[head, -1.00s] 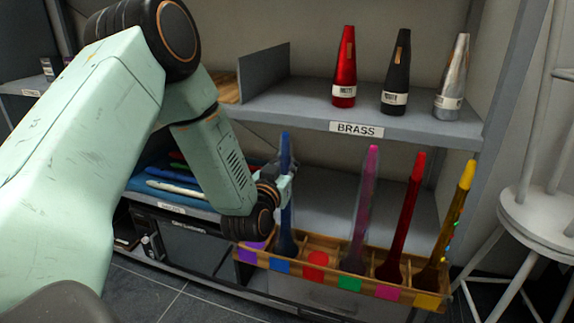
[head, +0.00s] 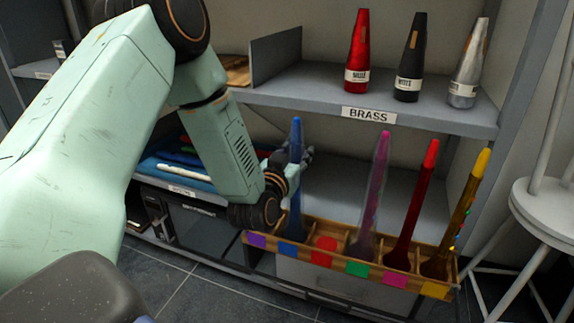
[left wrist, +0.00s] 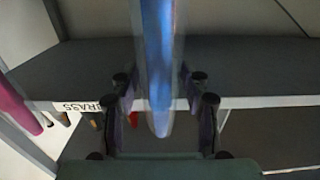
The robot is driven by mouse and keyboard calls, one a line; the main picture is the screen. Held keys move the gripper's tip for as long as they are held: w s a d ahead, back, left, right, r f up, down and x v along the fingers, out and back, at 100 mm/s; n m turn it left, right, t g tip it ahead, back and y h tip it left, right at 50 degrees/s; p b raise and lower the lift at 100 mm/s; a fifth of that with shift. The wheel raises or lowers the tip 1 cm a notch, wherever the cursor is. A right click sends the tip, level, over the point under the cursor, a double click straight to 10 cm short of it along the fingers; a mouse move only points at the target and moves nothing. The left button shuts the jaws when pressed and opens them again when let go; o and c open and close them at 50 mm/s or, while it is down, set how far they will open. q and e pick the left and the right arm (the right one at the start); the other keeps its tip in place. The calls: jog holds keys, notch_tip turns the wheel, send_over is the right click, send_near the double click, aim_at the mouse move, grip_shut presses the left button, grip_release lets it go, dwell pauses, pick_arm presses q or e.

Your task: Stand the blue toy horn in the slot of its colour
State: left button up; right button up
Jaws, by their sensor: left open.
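The blue toy horn (head: 295,195) stands upright, narrow end up, in the wooden rack (head: 330,272), at the compartment behind the blue label (head: 288,249). My left gripper (head: 293,163) is open at the horn's upper part, with a finger showing on its right side. In the left wrist view the horn (left wrist: 158,60) runs between the two spread fingers (left wrist: 160,112), with gaps on both sides. The compartment floor under the horn is hidden. My right gripper is not in view.
A magenta horn (head: 375,195), a red horn (head: 415,205) and a yellow horn (head: 462,215) stand farther right in the rack. Mutes, such as the red one (head: 357,55), stand on the shelf above (head: 300,90). A white stool (head: 545,205) is at right.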

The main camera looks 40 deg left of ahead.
pick_arm(q)
jog(key=v, duration=1)
jog(key=shift+s, duration=0.4)
jog(key=s+d+f+g+h+p, duration=0.1)
jog(key=s+d+f+g+h, duration=0.1)
jog(key=s+d+f+g, duration=0.35)
jog(key=s+d+f+g+h+p, duration=0.2)
jog(key=f+g, duration=0.1)
jog(key=f, duration=0.6)
jog(key=s+d+f+m+g+p, duration=0.1)
jog(key=s+f+g+p, duration=0.2)
jog(key=s, duration=0.8)
jog(key=s+d+f+m+g+p, duration=0.1)
jog(key=s+g, duration=0.4)
jog(key=s, duration=0.6)
jog(key=shift+d+f+g+p, duration=0.35)
jog(key=shift+d+f+p, duration=0.25)
jog(key=shift+f+p, duration=0.45)
